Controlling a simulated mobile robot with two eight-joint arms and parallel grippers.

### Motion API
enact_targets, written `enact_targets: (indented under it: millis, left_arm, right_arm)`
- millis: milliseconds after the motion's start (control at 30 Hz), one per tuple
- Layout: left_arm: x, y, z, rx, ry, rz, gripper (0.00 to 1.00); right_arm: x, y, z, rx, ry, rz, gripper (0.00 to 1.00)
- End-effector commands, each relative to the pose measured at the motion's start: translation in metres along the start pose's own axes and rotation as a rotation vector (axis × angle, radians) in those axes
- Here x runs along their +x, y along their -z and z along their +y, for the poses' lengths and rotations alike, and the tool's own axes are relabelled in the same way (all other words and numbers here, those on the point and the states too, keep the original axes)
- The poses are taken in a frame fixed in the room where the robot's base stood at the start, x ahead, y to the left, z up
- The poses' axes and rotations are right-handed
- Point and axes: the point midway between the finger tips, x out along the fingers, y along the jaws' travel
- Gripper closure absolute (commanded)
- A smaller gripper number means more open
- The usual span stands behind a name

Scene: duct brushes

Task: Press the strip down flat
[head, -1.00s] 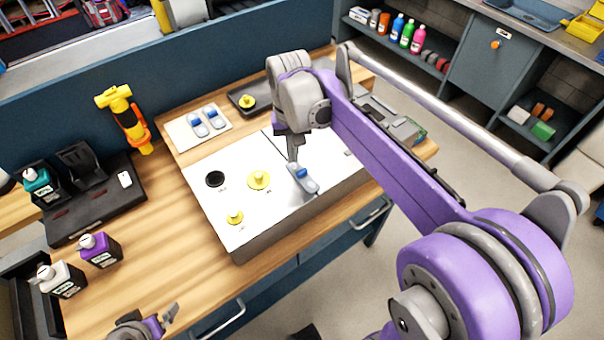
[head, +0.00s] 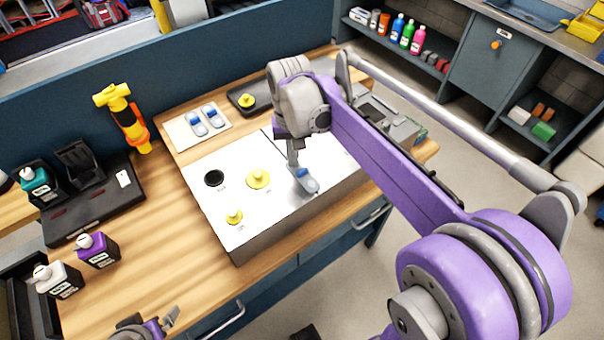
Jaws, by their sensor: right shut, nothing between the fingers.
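A small grey strip with a blue part (head: 309,184) lies on the white top of a low box (head: 215,205), near its front right edge. My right gripper (head: 297,169) points down at the strip from above. Its fingers are shut with nothing between them, and the tips meet or nearly meet the strip's upper end. They hide part of the blue. I cannot tell whether the strip lies fully flat. My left gripper (head: 165,322) shows only partly at the bottom edge, and its opening is unclear.
Yellow knobs (head: 258,179) and a round black hole (head: 214,178) are on the box top. A white plate with two blue-grey pieces (head: 207,120) lies behind. Bottles (head: 97,250) and a black tray (head: 95,205) stand left. Bare wood (head: 165,240) lies between.

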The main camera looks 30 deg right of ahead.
Motion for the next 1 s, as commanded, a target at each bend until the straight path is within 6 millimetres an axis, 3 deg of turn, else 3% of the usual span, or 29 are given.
enact_targets:
  millis: [467,1000]
  left_arm:
    - [-0.002,0.002,0.000,0.000,0.000,0.002,0.00]
    - [-0.028,0.027,0.000,0.000,0.000,0.023,0.00]
  right_arm:
    - [-0.003,0.000,0.000,0.000,0.000,0.000,1.00]
    - [-0.047,0.001,0.000,0.000,0.001,0.001,1.00]
